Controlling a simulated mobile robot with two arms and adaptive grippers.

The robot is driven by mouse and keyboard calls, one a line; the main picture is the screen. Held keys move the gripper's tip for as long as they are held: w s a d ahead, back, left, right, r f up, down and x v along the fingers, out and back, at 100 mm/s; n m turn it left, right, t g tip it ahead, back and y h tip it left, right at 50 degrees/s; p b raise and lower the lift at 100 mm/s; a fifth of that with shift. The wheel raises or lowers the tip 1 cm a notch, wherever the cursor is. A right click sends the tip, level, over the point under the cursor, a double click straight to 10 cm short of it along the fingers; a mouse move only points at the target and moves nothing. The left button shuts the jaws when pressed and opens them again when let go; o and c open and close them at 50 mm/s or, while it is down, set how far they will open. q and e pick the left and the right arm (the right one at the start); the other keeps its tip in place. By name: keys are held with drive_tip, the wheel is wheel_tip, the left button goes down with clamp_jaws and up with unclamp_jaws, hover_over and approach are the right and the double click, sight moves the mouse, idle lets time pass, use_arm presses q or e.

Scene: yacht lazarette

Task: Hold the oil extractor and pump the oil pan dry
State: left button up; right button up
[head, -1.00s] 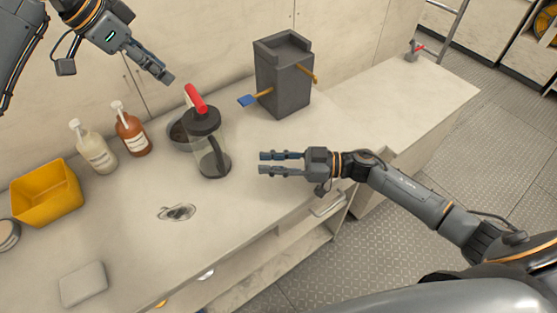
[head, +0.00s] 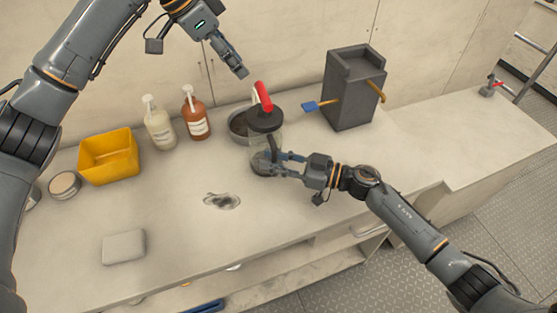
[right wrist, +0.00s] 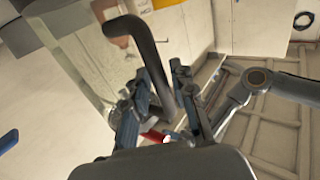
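The oil extractor (head: 266,123) stands upright on the counter: a clear jar with a black lid, a red pump handle on top and a black side handle. The dark round oil pan (head: 237,121) sits just behind it, partly hidden. My right gripper (head: 281,163) is at the jar's near side, fingers apart. In the right wrist view, the black side handle (right wrist: 147,50) runs between the open fingers, with the clear jar (right wrist: 88,62) at left. My left gripper (head: 241,73) hangs above and behind the red handle, apart from it; its fingers overlap in this view.
A dark grey box (head: 350,95) with a blue-tipped lever stands right of the extractor. Two pump bottles (head: 195,118), a yellow bin (head: 110,157) and a round tin (head: 64,186) stand left. A pale block (head: 123,247) lies in front. The right counter is largely clear.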

drive_tip(key=shift+c, duration=0.2)
clamp_jaws()
